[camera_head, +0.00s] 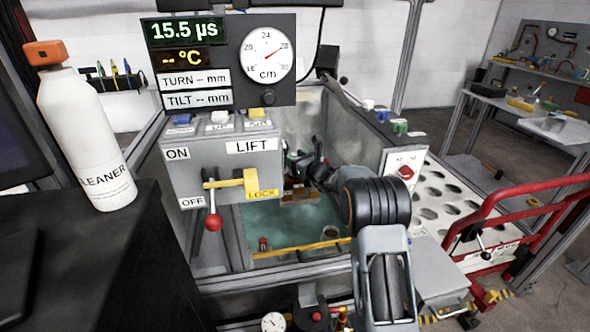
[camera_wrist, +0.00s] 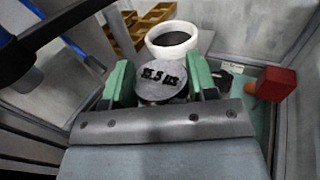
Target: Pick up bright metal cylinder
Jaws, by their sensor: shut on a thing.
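The cylinder's lower part is hidden by my gripper. In the head view my arm reaches into the tank and my gripper (camera_head: 298,163) is small and partly hidden there; I cannot make out the cylinder in that view.
A white round cup (camera_wrist: 172,39) with a dark inside stands just beyond the cylinder. A red block (camera_wrist: 276,83) is to the right, and wooden compartments (camera_wrist: 122,39) are behind. The control panel (camera_head: 222,160), with a LIFT lever, stands left of the tank; a perforated white board (camera_head: 432,213) is at right.

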